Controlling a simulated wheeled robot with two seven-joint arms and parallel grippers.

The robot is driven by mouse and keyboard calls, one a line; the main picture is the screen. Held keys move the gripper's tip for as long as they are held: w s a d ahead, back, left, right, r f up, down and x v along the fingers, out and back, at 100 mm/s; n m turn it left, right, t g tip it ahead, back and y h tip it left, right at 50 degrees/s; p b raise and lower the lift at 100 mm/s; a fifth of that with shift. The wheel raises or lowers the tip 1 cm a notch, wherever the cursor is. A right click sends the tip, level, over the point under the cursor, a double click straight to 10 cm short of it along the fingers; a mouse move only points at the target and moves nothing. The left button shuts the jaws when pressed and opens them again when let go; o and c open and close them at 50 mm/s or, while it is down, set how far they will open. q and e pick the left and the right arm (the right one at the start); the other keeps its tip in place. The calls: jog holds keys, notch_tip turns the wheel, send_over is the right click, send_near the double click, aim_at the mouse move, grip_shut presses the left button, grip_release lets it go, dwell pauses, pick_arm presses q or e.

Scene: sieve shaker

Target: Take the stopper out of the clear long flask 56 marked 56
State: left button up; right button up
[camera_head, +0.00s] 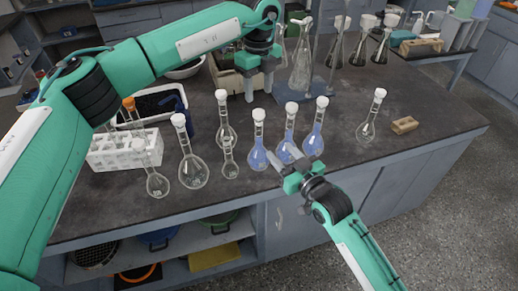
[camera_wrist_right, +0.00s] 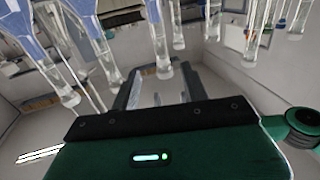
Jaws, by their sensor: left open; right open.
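Several clear long-necked flasks with pale stoppers stand on the dark bench: a large one (camera_head: 193,172), a small one (camera_head: 231,171), one behind it (camera_head: 226,134), one at far left (camera_head: 157,185) and one apart at the right (camera_head: 366,131). Their numbers are too small to read, so I cannot tell which is 56. My left gripper (camera_head: 258,90) is open and empty, fingers down, above the back of the bench. My right gripper (camera_head: 295,164) is open at the front edge, close to the blue-filled flasks; its fingers also show in the right wrist view (camera_wrist_right: 165,85).
Blue-filled flasks (camera_head: 258,157) stand in the middle. Stoppered conical flasks (camera_head: 358,52) and a retort stand are at the back. The bench right of the blue flasks is mostly clear.

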aim_at(261, 132)
jog(key=x, duration=1.2)
jog(key=shift+w+a, duration=0.1)
jog(key=shift+w, duration=0.1)
grip_shut()
